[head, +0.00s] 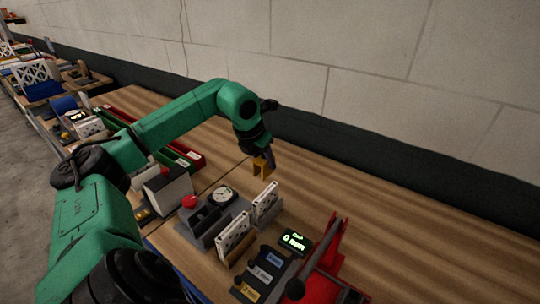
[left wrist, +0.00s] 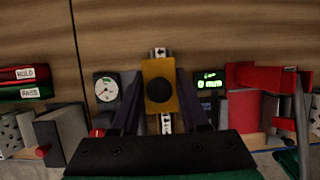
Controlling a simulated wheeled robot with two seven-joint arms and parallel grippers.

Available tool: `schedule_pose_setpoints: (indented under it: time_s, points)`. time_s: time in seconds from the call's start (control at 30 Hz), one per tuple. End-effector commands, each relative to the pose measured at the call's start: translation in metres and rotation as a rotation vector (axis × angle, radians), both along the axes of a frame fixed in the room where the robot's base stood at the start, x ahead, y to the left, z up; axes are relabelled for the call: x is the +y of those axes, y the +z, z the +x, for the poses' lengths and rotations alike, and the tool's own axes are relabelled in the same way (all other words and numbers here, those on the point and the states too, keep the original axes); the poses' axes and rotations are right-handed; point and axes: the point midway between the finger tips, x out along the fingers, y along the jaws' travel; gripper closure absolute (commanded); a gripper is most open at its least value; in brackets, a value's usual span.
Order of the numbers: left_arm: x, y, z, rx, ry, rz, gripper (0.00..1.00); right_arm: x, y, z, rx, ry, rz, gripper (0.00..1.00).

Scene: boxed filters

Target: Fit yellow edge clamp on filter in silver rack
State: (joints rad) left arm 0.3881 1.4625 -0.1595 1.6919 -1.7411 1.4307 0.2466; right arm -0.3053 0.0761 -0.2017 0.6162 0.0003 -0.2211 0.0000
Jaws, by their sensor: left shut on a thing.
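My left gripper (head: 262,158) is shut on the yellow edge clamp (head: 263,168) and holds it in the air above the table. In the left wrist view the clamp (left wrist: 150,72) fills the space between the dark fingers (left wrist: 160,100), with a dark round spot on its face. Two white filters stand upright in the grey-silver rack (head: 188,236): a far one (head: 266,203) and a near one (head: 233,238). The clamp looks apart from both. In the left wrist view a white filter edge (left wrist: 167,124) shows partly behind the clamp. My right gripper is not in view.
A round dial gauge (head: 222,194) stands by the rack. A lit display (head: 294,241), labelled blocks (head: 262,273) and a red fixture (head: 326,262) stand to the right. Red and green trays (head: 185,157) lie to the left. The table behind the rack is clear up to the wall.

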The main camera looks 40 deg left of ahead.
Motion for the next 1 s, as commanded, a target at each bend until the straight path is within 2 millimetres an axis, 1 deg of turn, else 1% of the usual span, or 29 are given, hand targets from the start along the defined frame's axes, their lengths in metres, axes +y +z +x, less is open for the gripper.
schedule_pose_setpoints:
  time_s: [0.1,0.17,0.27,0.4,0.5,0.8,0.9,1.0]
  points:
    - [0.0,0.0,0.0,-0.004,-0.001,0.001,1.0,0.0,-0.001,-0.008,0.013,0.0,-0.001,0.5]
    - [0.0,-0.001,0.001,-0.007,-0.001,0.001,1.0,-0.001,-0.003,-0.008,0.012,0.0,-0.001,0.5]
    - [0.0,-0.008,0.001,-0.006,-0.001,0.001,1.0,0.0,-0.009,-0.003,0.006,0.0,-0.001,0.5]
    - [0.0,-0.022,0.001,-0.007,-0.001,0.001,1.0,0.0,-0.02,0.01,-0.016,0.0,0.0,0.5]
    - [0.0,-0.032,0.001,-0.007,-0.001,0.001,1.0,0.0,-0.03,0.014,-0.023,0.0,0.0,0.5]
    - [0.0,-0.061,0.001,-0.007,-0.001,0.001,1.0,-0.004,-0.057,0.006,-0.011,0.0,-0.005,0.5]
    - [0.0,-0.069,0.001,-0.007,-0.001,0.001,1.0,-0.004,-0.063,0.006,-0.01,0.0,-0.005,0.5]
    - [0.0,-0.072,0.001,-0.007,-0.001,0.0,1.0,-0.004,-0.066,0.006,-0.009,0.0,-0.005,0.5]
